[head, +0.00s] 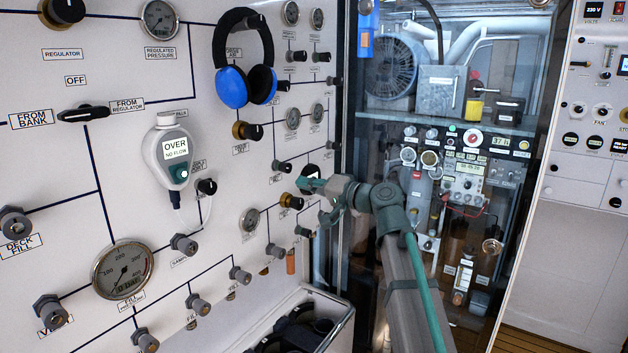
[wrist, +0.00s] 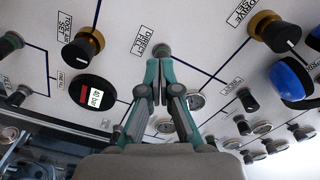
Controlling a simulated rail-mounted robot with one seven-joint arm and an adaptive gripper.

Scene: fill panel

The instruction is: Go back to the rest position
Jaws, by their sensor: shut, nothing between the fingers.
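My gripper (head: 305,184) is at the right part of the white panel in the head view, its teal fingers pointing at the panel. In the wrist view the fingers of my gripper (wrist: 159,64) are together with nothing between them. Their tips are right by a small grey knob (wrist: 161,50) beside a label that seems to read "DIRECT". I cannot tell whether the tips touch that knob. My arm extends from the lower right of the head view.
The panel (head: 60,190) carries many knobs and gauges. A blue headset (head: 232,88) and a white handheld meter (head: 170,152) hang on it. A glass-fronted cabinet (head: 450,118) stands behind my arm. A dark-filled bin (head: 338,328) is below. A brass-based knob (wrist: 82,47) is near my fingers.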

